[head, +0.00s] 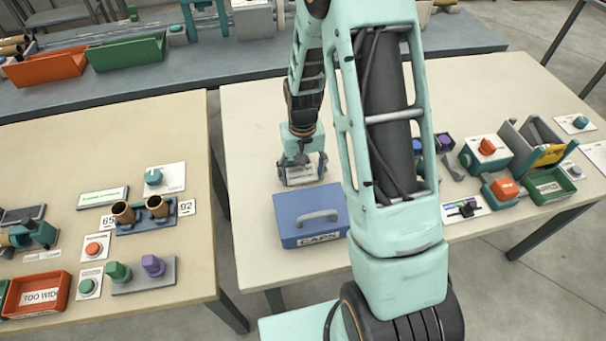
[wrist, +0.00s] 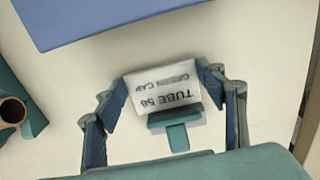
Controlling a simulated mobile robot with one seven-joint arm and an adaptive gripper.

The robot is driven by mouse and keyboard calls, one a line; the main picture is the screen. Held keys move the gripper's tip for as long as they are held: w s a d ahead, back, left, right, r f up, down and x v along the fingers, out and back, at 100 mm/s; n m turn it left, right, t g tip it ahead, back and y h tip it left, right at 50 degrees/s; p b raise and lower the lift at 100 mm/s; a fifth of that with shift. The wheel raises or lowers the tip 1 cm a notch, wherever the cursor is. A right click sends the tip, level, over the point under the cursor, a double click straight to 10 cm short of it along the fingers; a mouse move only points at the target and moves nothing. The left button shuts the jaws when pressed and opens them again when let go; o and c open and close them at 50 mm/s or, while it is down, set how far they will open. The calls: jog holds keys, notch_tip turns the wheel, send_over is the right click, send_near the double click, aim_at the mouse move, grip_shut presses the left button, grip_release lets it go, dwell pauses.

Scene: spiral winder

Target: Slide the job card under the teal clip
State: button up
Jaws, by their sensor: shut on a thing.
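The white job card (wrist: 164,85) shows in the wrist view with "TUBE 56" and "GREEN CAP" printed upside down. My gripper (wrist: 163,93) is shut on it, with one finger at each side edge. A teal tab with a grey bar (wrist: 177,133) lies right against the card's lower edge in the wrist view. I cannot tell whether it is the teal clip or part of the card. In the head view my gripper (head: 301,171) is low over the pale table, with the card (head: 301,178) between its fingers, just behind the blue box.
The blue box (head: 311,214) with a grey handle stands close in front of my gripper. My arm hides the table's middle. Switches and a green tray (head: 549,186) stand on the right. Another table (head: 60,150) with knobs and holders is on the left, across a gap.

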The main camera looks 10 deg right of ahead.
aim_at(301, 179)
jog(key=shift+a, duration=0.2)
jog(key=o, duration=1.2)
notch_tip(301, 179, up, 8)
jog(key=shift+s, duration=0.1)
dwell(0.5)
